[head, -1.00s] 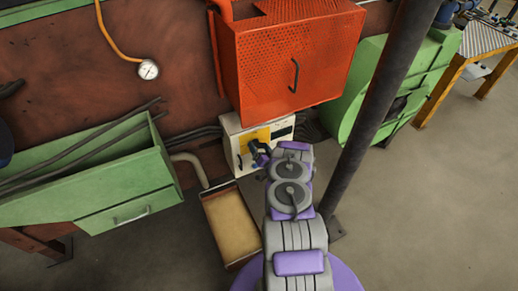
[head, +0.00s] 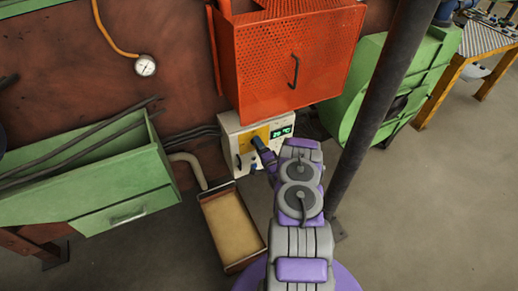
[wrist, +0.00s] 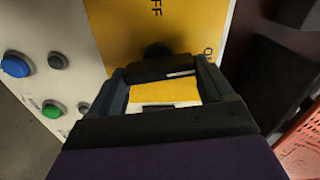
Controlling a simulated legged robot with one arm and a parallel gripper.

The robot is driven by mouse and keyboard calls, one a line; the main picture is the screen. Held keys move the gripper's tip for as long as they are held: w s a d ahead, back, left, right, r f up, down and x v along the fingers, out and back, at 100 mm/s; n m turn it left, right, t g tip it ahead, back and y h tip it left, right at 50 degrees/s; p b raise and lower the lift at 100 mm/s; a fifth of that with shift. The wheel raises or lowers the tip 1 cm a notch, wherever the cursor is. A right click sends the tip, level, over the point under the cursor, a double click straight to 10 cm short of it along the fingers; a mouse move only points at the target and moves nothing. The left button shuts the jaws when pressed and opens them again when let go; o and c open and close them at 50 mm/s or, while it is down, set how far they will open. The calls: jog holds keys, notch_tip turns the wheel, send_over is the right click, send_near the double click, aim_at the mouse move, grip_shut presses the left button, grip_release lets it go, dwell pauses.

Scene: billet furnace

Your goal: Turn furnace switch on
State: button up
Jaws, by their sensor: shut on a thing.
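The furnace control box (head: 230,145) is cream-white with a yellow switch plate (wrist: 125,30) on its front. Its display (head: 281,132) is lit green and appears to read 20 °C. In the wrist view, part of the OFF label shows at the plate's top and ON shows on its right. The dark furnace switch (wrist: 157,50) is in front of the plate, mostly hidden by my gripper (wrist: 165,70). My gripper's fingertips are shut on the switch. In the head view, my gripper (head: 260,145) reaches the yellow plate from the right.
Blue (wrist: 15,65) and green (wrist: 51,111) buttons sit left of the plate. An orange perforated furnace housing (head: 290,60) overhangs the box. A shallow tray (head: 232,225) lies below it. A dark post (head: 375,110) stands right of my arm.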

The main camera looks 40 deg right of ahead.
jog(key=shift+d+m, duration=0.15)
jog(key=shift+m, duration=0.45)
jog(key=o, duration=0.7)
jog(key=shift+c, duration=0.2)
jog(key=shift+o, duration=1.4)
jog(key=shift+w+d+f+m, duration=0.1)
jog(key=shift+d+f+m, duration=0.05)
jog(key=shift+m, duration=0.15)
jog(key=p+v, duration=0.4)
jog(key=v, duration=1.3)
jog(key=shift+s+p, duration=0.2)
jog(key=shift+p, duration=0.1)
